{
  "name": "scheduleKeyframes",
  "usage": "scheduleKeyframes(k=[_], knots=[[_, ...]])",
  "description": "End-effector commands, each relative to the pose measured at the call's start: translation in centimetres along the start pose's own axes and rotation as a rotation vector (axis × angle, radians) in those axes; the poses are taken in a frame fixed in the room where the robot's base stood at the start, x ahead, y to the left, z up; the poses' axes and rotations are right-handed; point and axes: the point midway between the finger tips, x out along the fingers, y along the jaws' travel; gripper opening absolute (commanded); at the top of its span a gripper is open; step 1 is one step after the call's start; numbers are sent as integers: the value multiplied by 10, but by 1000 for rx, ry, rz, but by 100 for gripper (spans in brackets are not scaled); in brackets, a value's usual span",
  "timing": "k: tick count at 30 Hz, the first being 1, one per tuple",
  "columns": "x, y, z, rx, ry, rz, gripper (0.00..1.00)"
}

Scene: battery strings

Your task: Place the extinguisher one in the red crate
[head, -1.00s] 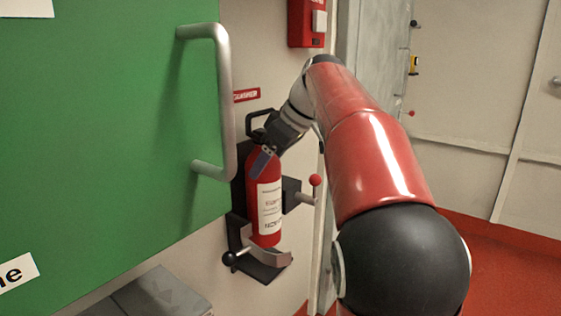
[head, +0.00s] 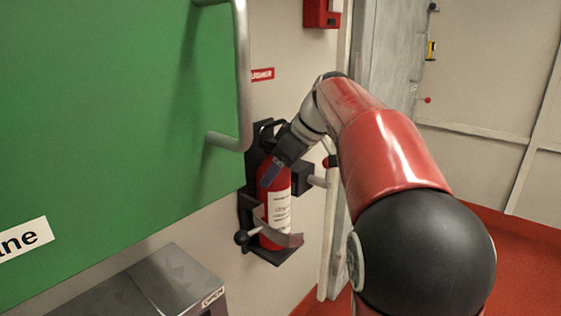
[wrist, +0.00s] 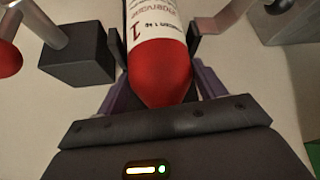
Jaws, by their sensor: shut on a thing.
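The fire extinguisher (head: 275,207) is a red cylinder with a white label, upright in a black wall bracket (head: 248,210). A grey curved band crosses in front of its lower part. In the wrist view, the extinguisher's red shoulder (wrist: 160,80) and its label with a large red "1" show between the fingers. My gripper (head: 272,174) reaches in from the upper right and is shut on the extinguisher near its top. It also shows in the wrist view (wrist: 160,92), a finger on each side. No red crate is in view.
A green panel (head: 110,110) with a grey bar handle (head: 242,80) stands close on the left. A grey box (head: 175,285) marked "OPEN" is below it. A knobbed lever (head: 316,180) sticks out right of the bracket. A red wall box (head: 322,12) hangs above. Red floor shows at right.

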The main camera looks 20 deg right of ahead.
Motion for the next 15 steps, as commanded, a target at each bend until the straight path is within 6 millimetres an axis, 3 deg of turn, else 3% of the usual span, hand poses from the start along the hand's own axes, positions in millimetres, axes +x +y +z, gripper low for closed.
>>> scheduleKeyframes(k=[11,12,15], knots=[[0,0,0,-3,8,6,0],[2,0,2,0,0,1,74],[2,0,2,0,0,1,88]])
